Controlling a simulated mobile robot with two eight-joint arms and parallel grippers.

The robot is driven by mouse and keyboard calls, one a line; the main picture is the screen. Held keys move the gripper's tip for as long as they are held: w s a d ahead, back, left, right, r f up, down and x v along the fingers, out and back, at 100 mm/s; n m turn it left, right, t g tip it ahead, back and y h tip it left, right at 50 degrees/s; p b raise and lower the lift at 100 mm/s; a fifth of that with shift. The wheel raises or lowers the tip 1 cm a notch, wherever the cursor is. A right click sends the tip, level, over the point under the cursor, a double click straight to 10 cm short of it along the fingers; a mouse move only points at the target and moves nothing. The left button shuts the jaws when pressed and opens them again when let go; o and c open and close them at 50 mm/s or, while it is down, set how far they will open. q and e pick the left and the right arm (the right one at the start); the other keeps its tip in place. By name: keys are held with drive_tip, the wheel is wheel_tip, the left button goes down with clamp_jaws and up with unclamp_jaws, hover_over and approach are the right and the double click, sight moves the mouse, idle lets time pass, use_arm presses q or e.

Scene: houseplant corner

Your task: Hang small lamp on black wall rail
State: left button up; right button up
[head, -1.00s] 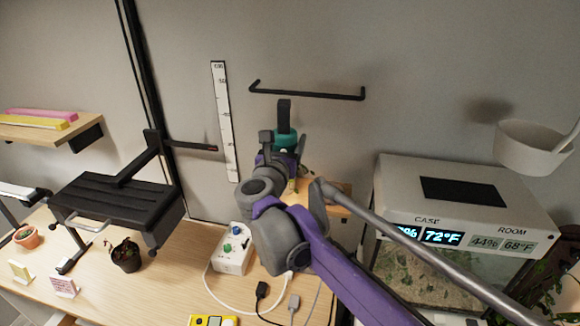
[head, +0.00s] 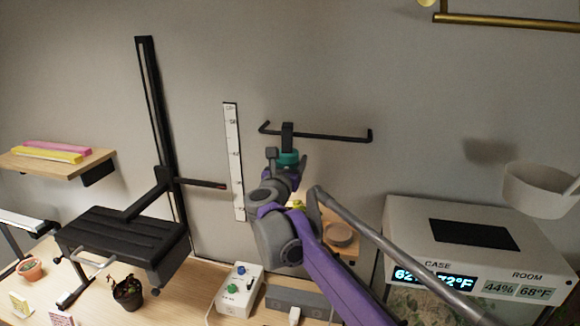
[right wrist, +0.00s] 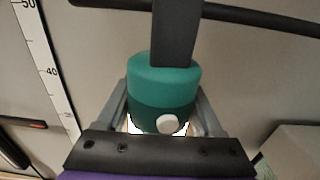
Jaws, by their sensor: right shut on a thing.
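The small lamp (right wrist: 165,85) has a teal body with a pale knob and a black upright hanger (right wrist: 175,35). My right gripper (right wrist: 162,112) is shut on the teal body, one finger on each side. The lamp also shows in the head view (head: 288,158), upright, beyond my purple arm. The black wall rail (head: 335,138) is a thin bar with bent ends. The hanger overlaps the rail's left part, its top showing slightly above the bar. In the right wrist view the hanger crosses in front of the rail (right wrist: 265,19); I cannot tell whether they touch. My left gripper is not in view.
A white ruler strip (head: 234,160) is on the wall left of the rail. A black panel (head: 120,238) on a post stands farther left. A white terrarium case (head: 400,225) and a white wall pot (head: 535,190) are at right. A control box (head: 238,290) is below.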

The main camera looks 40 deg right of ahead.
drive_tip(key=shift+w+d+f, duration=0.7)
drive_tip(key=shift+w+d, duration=0.1)
drive_tip(key=shift+w, duration=0.05)
drive_tip(key=shift+f, duration=0.3)
idle(1.2)
drive_tip(key=o, duration=1.6)
drive_tip(key=shift+a, duration=0.1)
